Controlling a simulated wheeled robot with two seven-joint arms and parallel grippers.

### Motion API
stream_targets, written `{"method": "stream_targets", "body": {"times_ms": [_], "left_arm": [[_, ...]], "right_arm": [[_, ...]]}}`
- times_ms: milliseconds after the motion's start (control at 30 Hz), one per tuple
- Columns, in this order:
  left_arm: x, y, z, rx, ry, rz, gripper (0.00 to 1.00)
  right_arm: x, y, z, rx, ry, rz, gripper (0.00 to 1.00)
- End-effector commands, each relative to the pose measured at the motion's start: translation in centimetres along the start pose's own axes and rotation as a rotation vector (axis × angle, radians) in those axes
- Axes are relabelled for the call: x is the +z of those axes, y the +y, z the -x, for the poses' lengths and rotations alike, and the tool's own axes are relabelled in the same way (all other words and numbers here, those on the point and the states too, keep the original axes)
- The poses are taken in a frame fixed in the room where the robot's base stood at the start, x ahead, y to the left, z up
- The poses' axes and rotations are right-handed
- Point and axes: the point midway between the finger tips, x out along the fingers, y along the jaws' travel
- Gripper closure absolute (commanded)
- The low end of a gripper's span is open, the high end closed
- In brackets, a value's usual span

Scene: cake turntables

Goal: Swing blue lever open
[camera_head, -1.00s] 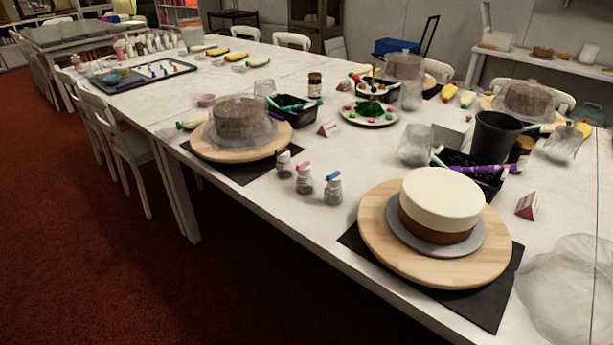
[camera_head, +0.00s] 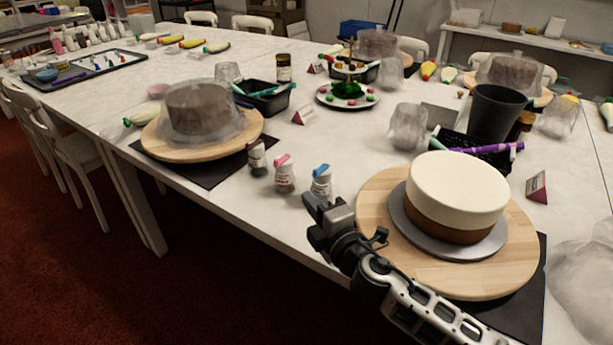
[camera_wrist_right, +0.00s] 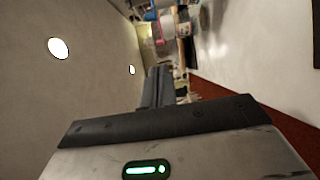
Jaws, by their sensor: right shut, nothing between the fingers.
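The blue lever (camera_head: 321,171) is on top of a small clear shaker jar (camera_head: 321,187) near the table's front edge. The lower part of this jar is hidden behind my right gripper (camera_head: 313,206). The gripper's fingers are shut and empty, just in front of and below the jar in the head view; I cannot tell whether they touch it. My left gripper is not in view.
A pink-topped jar (camera_head: 284,174) and a dark-topped jar (camera_head: 256,159) stand to the left. A cream and brown cake (camera_head: 457,195) sits on a wooden turntable (camera_head: 381,215) to the right. Behind are a black basket (camera_head: 495,160) and a covered cake (camera_head: 199,107).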

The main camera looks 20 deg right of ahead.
Motion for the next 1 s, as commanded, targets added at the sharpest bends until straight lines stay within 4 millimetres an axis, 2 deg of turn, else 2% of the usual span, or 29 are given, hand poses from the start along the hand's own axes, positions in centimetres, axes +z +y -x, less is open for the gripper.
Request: {"method": "stream_targets", "body": {"times_ms": [400, 500, 633, 1000], "left_arm": [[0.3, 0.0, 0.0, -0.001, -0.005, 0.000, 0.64], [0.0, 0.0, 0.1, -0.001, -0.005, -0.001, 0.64], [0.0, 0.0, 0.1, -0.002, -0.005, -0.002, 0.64], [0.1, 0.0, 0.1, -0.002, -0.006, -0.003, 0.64]], "right_arm": [[-0.1, 0.1, -8.7, 0.001, 0.000, -0.007, 1.00], [1.7, 0.0, -7.9, -0.004, -0.001, -0.003, 1.00], [3.0, 0.0, -7.4, -0.002, -0.001, -0.005, 1.00], [3.7, 0.0, -7.1, -0.002, 0.001, -0.008, 1.00]]}}
